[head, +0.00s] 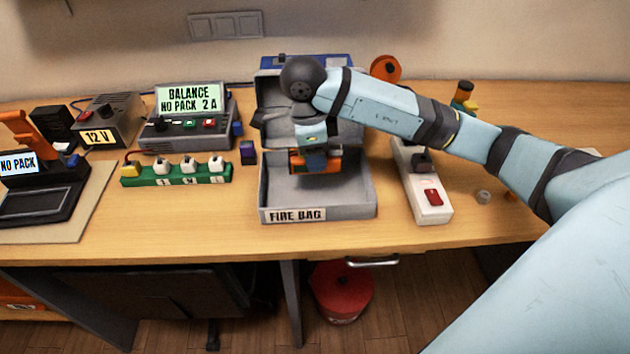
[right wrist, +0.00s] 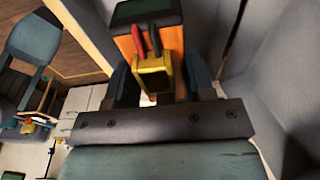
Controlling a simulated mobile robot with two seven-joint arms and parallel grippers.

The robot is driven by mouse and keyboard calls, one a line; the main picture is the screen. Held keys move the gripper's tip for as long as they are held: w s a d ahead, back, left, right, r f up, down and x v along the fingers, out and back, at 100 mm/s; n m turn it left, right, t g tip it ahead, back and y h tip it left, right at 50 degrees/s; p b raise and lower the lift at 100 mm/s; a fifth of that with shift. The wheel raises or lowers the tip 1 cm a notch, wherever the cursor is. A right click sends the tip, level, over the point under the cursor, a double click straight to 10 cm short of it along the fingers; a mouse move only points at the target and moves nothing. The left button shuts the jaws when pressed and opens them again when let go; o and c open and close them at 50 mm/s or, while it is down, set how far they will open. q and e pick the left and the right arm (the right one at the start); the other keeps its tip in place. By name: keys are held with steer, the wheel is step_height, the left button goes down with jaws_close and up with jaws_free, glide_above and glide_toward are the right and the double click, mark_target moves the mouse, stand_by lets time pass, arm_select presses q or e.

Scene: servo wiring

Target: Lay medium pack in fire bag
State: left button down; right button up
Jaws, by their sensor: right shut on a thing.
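The fire bag (head: 350,207) is a grey open box with its name on the front and its lid raised behind. My right gripper (head: 316,165) is over the bag's open tray, shut on an orange pack (head: 296,161). In the right wrist view the pack (right wrist: 127,46) shows orange sides, a dark green patch, a yellow connector (right wrist: 152,77) and red and black leads between the fingers. The pack appears to hang above the bag's floor; its exact gap is hard to tell. My gripper hides much of the pack in the head view. My left gripper is not in view.
A white power strip (head: 430,205) with a red switch lies right of the bag. A green board (head: 190,178) with white plugs and the balance charger (head: 185,130) stand left. A small dark blue block (head: 248,152) sits close to the bag's left wall.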

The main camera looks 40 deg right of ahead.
mark_target(317, 191)
steer(key=shift+f, duration=1.5)
step_height(317, 191, down, 4)
steer(key=shift+f, duration=0.15)
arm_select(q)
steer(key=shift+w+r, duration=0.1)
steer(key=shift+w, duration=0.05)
arm_select(e)
steer(key=o, duration=0.8)
steer(key=shift+f+b, duration=0.2)
steer(key=shift+b, duration=0.15)
steer(key=o, duration=0.4)
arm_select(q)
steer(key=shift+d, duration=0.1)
arm_select(e)
steer(key=shift+r, duration=0.1)
steer(key=shift+r, duration=0.1)
